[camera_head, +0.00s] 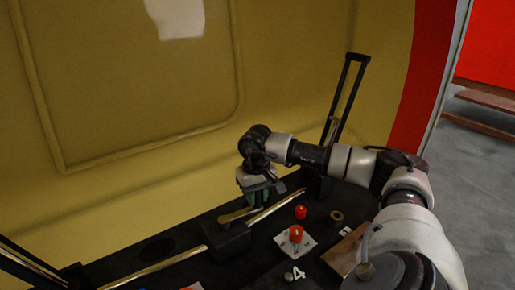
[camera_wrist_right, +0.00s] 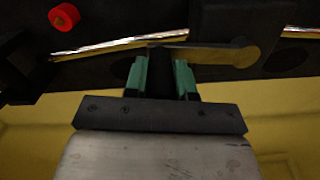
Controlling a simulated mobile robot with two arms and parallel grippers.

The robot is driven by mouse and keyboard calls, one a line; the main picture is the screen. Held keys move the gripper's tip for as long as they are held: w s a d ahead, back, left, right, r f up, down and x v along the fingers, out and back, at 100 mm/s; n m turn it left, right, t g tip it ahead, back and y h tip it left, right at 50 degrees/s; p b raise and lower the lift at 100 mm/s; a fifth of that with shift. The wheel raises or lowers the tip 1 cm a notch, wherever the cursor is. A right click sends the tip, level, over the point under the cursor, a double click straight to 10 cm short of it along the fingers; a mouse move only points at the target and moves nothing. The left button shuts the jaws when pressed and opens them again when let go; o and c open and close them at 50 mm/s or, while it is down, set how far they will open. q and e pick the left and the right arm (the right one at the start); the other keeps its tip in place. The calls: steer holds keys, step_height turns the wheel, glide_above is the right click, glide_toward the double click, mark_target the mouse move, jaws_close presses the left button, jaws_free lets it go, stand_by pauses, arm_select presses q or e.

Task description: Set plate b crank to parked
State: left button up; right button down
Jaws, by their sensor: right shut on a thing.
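A brass crank lever (camera_head: 235,215) lies over a black block on the dark desk in the head view. In the right wrist view the same lever (camera_wrist_right: 225,54) shows its rounded end on the right, and its other end runs to between my fingertips. My right gripper (camera_head: 260,198) is at that lever's right end in the head view. In the wrist view its green fingers (camera_wrist_right: 160,75) stand either side of a dark gap and are shut on the lever. The grip itself is partly hidden. No plate b label can be read. My left gripper is out of view.
Brass rods run either side of the black block (camera_head: 228,240). A red knob (camera_head: 301,212), a red post (camera_head: 296,234) on a white plate and a brown cylinder (camera_head: 336,216) stand nearby. A tall black handle frame (camera_head: 345,95) rises behind. The yellow wall closes the back.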

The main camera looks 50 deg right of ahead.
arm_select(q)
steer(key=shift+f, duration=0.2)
arm_select(e)
steer(key=shift+w+d+r, duration=0.1)
steer(key=shift+w+d, duration=0.1)
steer(key=shift+w, duration=0.15)
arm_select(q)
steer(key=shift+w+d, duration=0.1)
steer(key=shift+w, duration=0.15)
arm_select(e)
steer(key=c, duration=0.9)
jaws_free()
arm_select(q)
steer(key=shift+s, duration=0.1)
arm_select(e)
steer(key=shift+a, duration=0.1)
step_height(320, 180, up, 11)
steer(key=shift+f+p, duration=0.15)
steer(key=shift+p, duration=0.6)
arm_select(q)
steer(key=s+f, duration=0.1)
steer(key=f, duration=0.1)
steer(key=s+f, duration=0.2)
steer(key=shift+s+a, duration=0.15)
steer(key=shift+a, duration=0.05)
